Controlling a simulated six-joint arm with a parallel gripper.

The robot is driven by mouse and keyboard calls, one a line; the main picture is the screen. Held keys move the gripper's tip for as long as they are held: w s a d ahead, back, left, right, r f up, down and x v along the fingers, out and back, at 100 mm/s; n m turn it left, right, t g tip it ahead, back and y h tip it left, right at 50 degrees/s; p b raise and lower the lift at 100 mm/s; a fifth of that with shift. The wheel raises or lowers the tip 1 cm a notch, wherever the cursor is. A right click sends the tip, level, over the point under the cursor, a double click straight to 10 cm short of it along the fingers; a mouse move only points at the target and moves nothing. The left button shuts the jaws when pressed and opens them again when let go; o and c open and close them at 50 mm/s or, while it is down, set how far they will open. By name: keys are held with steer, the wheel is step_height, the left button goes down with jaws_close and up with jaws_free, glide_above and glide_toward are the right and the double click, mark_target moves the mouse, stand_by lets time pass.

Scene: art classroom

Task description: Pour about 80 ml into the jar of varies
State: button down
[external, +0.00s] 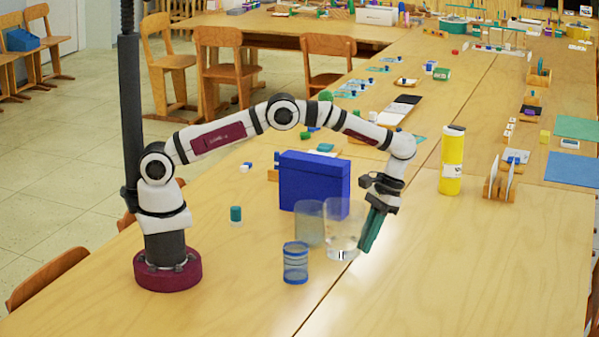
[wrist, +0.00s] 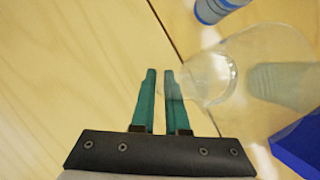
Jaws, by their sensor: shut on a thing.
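My gripper (external: 367,245), with teal fingers pointing down, is shut on a clear vessel (external: 342,222) at its side. In the wrist view the fingers (wrist: 159,75) lie close together against the clear vessel (wrist: 268,45). It looks near upright; I cannot tell whether it holds liquid or whether it touches the table. A blue-banded clear jar (external: 295,264) stands to its front left, and it shows at the top of the wrist view (wrist: 215,8). A greenish clear vessel (external: 309,224) stands just left of the held one, partly overlapped by it. I see no stream of liquid.
A blue box (external: 314,180) stands behind the vessels. A yellow cylinder (external: 452,162) and a wooden rack (external: 500,182) are at the right. The front right table is clear.

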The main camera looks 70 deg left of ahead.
steer(key=shift+d+f, duration=0.7)
steer(key=shift+f, duration=0.3)
steer(key=s+v, duration=0.1)
steer(key=v, duration=0.4)
steer(key=f, duration=0.4)
steer(key=shift+w+a+f, duration=0.1)
steer(key=shift+w+f, duration=0.1)
steer(key=shift+f, duration=0.1)
steer(key=shift+r, duration=0.15)
